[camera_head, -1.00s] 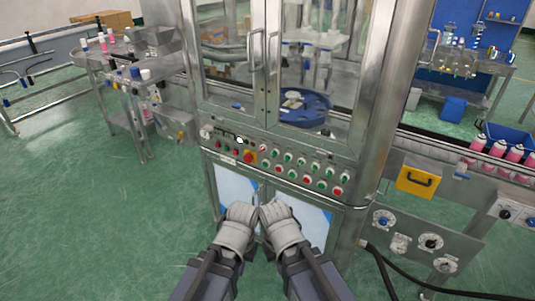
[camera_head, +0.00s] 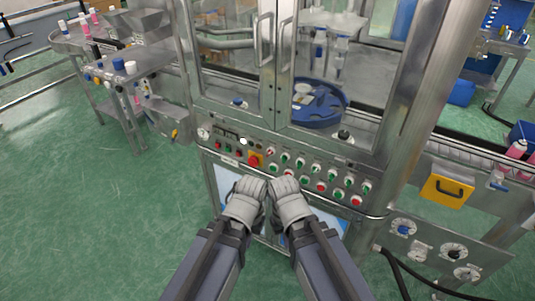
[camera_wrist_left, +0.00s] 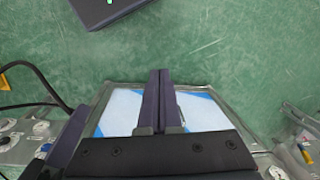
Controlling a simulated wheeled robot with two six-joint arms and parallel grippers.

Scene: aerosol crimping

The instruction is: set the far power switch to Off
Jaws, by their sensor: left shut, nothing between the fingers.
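The steel machine's control panel (camera_head: 230,150) stands in front of me, with rows of small red, green and black knobs and buttons. My left gripper (camera_head: 250,186) is in front of the machine's lower door, below the panel, apart from the controls. Its fingers are together and empty in the left wrist view (camera_wrist_left: 158,78). My right gripper (camera_head: 284,186) is close beside it; its jaws are unclear.
A steel side table (camera_head: 135,80) with bottles and knobs stands at the left. A conveyor with pink cans (camera_head: 516,150), a yellow box (camera_head: 447,190) and a lower dial panel (camera_head: 425,240) are at the right. Black cables lie below it. The green floor at left is clear.

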